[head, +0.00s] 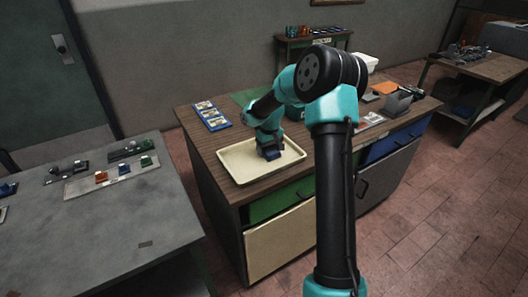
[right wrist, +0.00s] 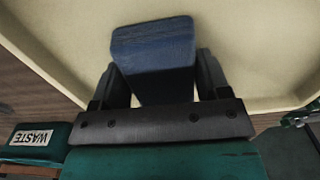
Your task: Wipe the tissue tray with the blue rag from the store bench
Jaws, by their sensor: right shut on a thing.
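The cream tray (head: 236,170) lies on the wooden top of the middle bench, near its left front corner. My right gripper (head: 270,153) reaches down over the tray's right half. In the right wrist view the gripper (right wrist: 160,85) is shut on the blue rag (right wrist: 153,45), a dark blue folded block between the two fingers. The rag also shows as a dark blue patch below the gripper in the head view (head: 273,155). It is at or just above the tray's floor; I cannot tell if it touches. My left gripper is not in view.
Blue-framed cards (head: 212,116) lie behind the tray. A grey bin (head: 397,103) and an orange item (head: 384,88) stand on the bench's right side. A green object labelled WASTE (right wrist: 35,138) is at the wrist view's lower left. A grey table (head: 95,225) is at left.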

